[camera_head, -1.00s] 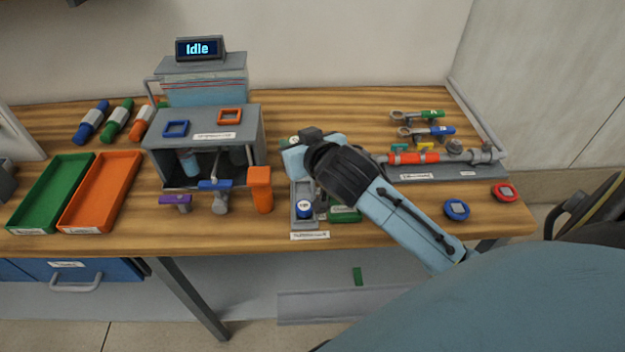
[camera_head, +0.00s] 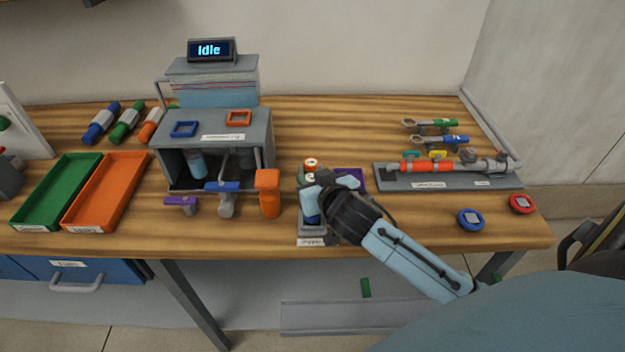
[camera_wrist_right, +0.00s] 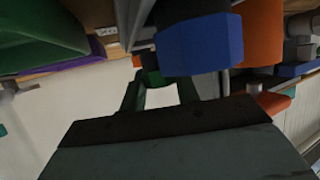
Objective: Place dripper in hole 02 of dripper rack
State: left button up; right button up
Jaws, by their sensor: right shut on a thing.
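The dripper rack (camera_head: 312,229) is a narrow grey tray near the table's front edge, with a label in front. In the right wrist view, a small green part (camera_wrist_right: 152,78) shows between the fingertips, beside a large blue part (camera_wrist_right: 202,45). The hole numbers are not readable. My left gripper is out of view.
Blue (camera_head: 470,219) and red (camera_head: 521,204) knobs lie at right front.

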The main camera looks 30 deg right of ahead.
jog(key=shift+f, duration=0.1)
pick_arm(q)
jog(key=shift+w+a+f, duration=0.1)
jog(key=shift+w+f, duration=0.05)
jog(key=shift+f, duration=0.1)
pick_arm(e)
jog(key=shift+f, duration=0.5)
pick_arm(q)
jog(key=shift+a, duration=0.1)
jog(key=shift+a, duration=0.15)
pick_arm(e)
jog(key=o, duration=0.9)
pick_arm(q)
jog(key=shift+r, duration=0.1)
pick_arm(e)
jog(key=shift+o, duration=0.2)
jog(key=shift+r, duration=0.15)
jog(key=shift+r, duration=0.35)
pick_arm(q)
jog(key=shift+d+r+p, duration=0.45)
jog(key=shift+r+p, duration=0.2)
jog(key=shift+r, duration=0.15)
pick_arm(e)
jog(key=v, duration=1.2)
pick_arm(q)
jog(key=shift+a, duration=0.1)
pick_arm(e)
jog(key=shift+r, duration=0.15)
